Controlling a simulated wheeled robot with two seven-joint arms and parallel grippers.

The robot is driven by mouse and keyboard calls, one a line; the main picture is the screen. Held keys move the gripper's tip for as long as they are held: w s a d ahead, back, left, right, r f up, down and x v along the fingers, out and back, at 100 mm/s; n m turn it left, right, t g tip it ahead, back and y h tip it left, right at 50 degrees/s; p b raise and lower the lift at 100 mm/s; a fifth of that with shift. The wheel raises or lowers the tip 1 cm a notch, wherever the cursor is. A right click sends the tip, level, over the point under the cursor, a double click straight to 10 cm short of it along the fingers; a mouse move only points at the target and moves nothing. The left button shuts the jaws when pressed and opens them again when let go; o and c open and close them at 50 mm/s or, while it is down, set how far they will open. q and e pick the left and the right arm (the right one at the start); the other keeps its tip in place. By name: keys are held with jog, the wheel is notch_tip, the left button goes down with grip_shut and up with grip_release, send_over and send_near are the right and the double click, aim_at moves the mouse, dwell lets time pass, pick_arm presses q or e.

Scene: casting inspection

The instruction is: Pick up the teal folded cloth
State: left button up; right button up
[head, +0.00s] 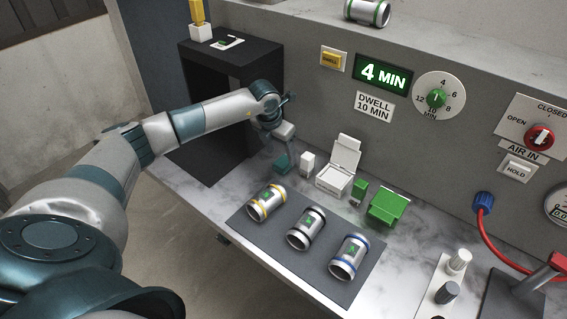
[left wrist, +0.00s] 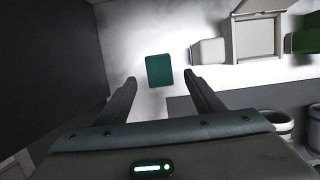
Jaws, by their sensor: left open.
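The teal folded cloth (head: 282,164) lies on the marble bench beside a small white block, partly under my left gripper in the head view. In the left wrist view the cloth (left wrist: 159,70) is a dark teal rectangle just beyond and between the fingertips. My left gripper (left wrist: 161,84) is open and empty, with a finger to either side of the cloth's near end. In the head view the left gripper (head: 284,140) is above the cloth, pointing down. The right gripper is in neither view.
A white block (head: 307,163) and an open white box (head: 338,172) stand right of the cloth. Green items (head: 388,207) are farther right. A grey mat (head: 254,228) with three banded cylinders lies in front. A black stand (head: 225,95) rises at left, close to my arm.

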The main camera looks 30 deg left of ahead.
aim_at(283, 161)
pick_arm(q)
jog(key=shift+w+f+p, duration=0.15)
jog(key=shift+f+p, duration=0.1)
jog(key=shift+p, duration=0.1)
jog(key=p+x, duration=0.1)
jog(key=x, duration=0.2)
jog(key=shift+w+a+f, duration=0.1)
jog(key=shift+w+f, duration=0.05)
jog(key=shift+f, duration=0.2)
jog(key=c, duration=1.1)
